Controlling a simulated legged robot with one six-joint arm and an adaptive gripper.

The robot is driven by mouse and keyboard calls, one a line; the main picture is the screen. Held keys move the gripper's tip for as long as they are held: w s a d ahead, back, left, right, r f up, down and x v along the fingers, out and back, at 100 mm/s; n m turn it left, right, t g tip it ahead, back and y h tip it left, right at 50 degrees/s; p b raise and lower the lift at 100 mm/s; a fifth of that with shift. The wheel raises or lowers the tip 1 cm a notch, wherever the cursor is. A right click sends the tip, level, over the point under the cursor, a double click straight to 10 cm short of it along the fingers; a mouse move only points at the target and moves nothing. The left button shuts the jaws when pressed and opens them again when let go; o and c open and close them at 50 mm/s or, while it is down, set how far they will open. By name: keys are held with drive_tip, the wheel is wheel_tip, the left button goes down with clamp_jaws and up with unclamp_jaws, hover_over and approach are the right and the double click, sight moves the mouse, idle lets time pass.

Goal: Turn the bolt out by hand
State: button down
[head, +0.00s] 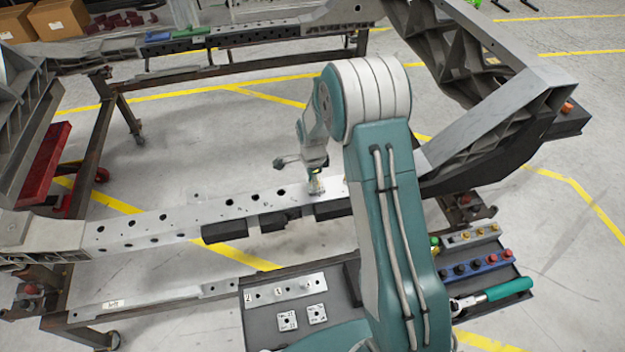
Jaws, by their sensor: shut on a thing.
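The long silver beam (160,229) of the chassis, with a row of dark holes, runs across the middle of the head view. My gripper (316,187) points down at the top of this beam, left of my upper arm. It is small in view and shut on the bolt at the beam's surface. The bolt is mostly hidden by the fingers, so I cannot tell how far it stands out of its hole. My teal arm covers the beam just right of the gripper.
A dark tray at the front holds a silver plate (285,291), two small marked blocks, a blue socket rail (477,268), a grey rail (470,237) and a green-handled ratchet (490,292). A red cart (45,165) stands left. Open floor lies behind the beam.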

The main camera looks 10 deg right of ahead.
drive_tip(key=n, duration=0.4)
drive_tip(key=shift+s, duration=0.15)
drive_tip(key=n, duration=0.3)
drive_tip(key=shift+d, duration=0.1)
drive_tip(key=n, duration=0.3)
drive_tip(key=shift+s+d+r+n, duration=0.1)
drive_tip(key=shift+s+n, duration=0.05)
drive_tip(key=shift+n, duration=0.15)
drive_tip(key=n, duration=0.4)
drive_tip(key=shift+s+d, duration=0.1)
drive_tip(key=n, duration=0.7)
drive_tip(key=shift+d+r, duration=0.15)
drive_tip(key=shift+d, duration=0.05)
drive_tip(key=n, duration=0.4)
drive_tip(key=shift+d+r+n, duration=0.1)
drive_tip(key=shift+n, duration=0.3)
drive_tip(key=n, duration=0.3)
drive_tip(key=shift+w, duration=0.2)
